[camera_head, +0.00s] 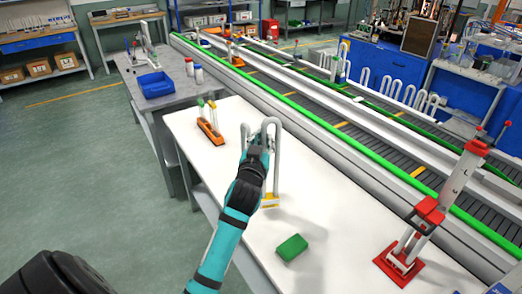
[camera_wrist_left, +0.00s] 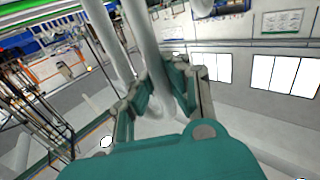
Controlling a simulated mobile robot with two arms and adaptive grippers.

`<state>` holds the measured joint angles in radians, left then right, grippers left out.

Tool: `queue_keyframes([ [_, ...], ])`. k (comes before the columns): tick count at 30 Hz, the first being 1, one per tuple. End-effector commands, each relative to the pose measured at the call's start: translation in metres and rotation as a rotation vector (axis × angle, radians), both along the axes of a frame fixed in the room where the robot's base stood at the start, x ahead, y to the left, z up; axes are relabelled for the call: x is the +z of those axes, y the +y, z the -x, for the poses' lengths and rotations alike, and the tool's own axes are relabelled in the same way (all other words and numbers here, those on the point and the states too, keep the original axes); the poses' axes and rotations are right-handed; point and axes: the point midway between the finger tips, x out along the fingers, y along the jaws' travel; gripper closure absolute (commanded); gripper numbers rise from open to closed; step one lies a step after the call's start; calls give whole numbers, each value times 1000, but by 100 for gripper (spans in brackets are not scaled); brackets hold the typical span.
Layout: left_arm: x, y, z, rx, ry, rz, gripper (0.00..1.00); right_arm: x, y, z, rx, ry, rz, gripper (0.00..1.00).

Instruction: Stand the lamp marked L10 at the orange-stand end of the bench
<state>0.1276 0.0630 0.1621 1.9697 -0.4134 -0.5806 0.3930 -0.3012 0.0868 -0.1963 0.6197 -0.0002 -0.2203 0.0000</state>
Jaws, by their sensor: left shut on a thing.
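The lamp (camera_head: 277,165) is a bent white tube with a U-shaped top and a yellow piece low on it; no L10 mark is legible. My left gripper (camera_head: 258,146) is shut on the lamp, which stands upright over the middle of the white bench (camera_head: 330,215). I cannot tell whether its lower end touches the bench. In the left wrist view, white tubes (camera_wrist_left: 112,45) run up from between the teal fingers of the left gripper (camera_wrist_left: 165,88). The orange stand (camera_head: 211,134) is at the far left end of the bench. My right gripper is out of view.
A green block (camera_head: 291,248) lies on the near part of the bench. A red stand (camera_head: 400,262) is at the right end. A conveyor with a green rail (camera_head: 330,140) runs along the back. Bare bench lies between the lamp and the orange stand.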

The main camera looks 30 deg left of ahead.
Motion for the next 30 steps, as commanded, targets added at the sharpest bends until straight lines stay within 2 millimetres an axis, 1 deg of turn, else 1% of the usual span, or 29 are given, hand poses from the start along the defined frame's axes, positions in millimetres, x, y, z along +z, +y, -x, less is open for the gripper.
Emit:
queue_keyframes([
  [1, -9, 0, 0, -1, 6, 2, 100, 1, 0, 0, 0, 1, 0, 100],
  [3, -20, -1, 0, 0, 5, 3, 100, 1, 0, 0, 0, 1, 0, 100],
  [6, -31, 0, 0, 0, 3, 0, 100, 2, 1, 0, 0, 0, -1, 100],
  [9, -35, 0, 0, -1, 1, 2, 100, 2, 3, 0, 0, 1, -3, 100],
  [15, -35, 0, 0, -1, 1, 0, 100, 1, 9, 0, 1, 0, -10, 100],
  [18, -38, -1, 0, -1, 1, 0, 100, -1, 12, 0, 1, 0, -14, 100],
  [19, -39, 0, 0, -1, 3, 1, 87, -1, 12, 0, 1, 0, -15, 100],
  [24, -38, 0, 0, -1, 3, 1, 65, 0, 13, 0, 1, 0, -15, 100],
  [30, -38, 0, 0, -1, 3, 1, 65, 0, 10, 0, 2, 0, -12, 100],
])
